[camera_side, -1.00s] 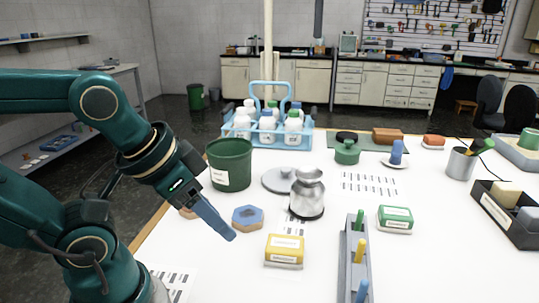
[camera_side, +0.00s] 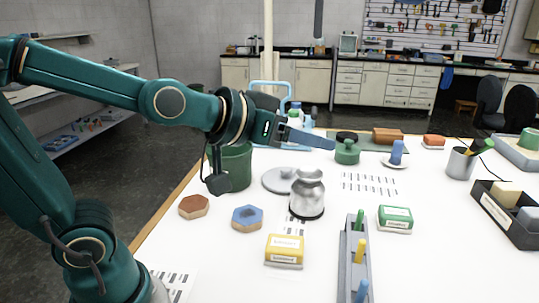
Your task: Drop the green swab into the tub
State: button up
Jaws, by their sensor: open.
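A slim green piece (camera_side: 360,218), which looks like the green swab, stands in the far end of a long grey rack (camera_side: 346,270). A yellow one (camera_side: 360,250) and a blue one (camera_side: 362,290) stand nearer in the same rack. A dark green bucket (camera_side: 238,172), likely the tub, stands at the back left of the table, partly covered by my arm. My gripper (camera_side: 330,142) is open and empty, raised above the back of the table and pointing right. It is well behind the rack, and its fingers overlap each other in this view.
A silver canister (camera_side: 307,197) stands between bucket and rack, beside a grey lid (camera_side: 279,181). A yellow box (camera_side: 284,252) and a green box (camera_side: 395,220) flank the rack. A blue bottle carrier (camera_side: 255,142) is behind my arm. A metal cup (camera_side: 459,164) stands right.

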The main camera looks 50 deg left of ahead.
jog(key=w+t, duration=0.1)
jog(key=w, duration=0.4)
jog(key=n+t+y, duration=0.1)
jog(key=y, duration=0.1)
send_over(359, 213)
jog(key=s+a, duration=0.2)
jog(key=s, duration=0.1)
notch_tip(359, 213, down, 8)
jog(key=shift+m+g, duration=0.6)
jog(key=shift+g, duration=0.3)
jog(key=f, duration=0.3)
jog(key=d+f, duration=0.1)
jog(key=f, duration=0.1)
jog(key=d+f, duration=0.1)
jog(key=f, duration=0.2)
jog(key=shift+s+d+f, duration=0.15)
jog(key=shift+s+f, duration=0.15)
jog(key=shift+x, duration=2.35)
grip_shut()
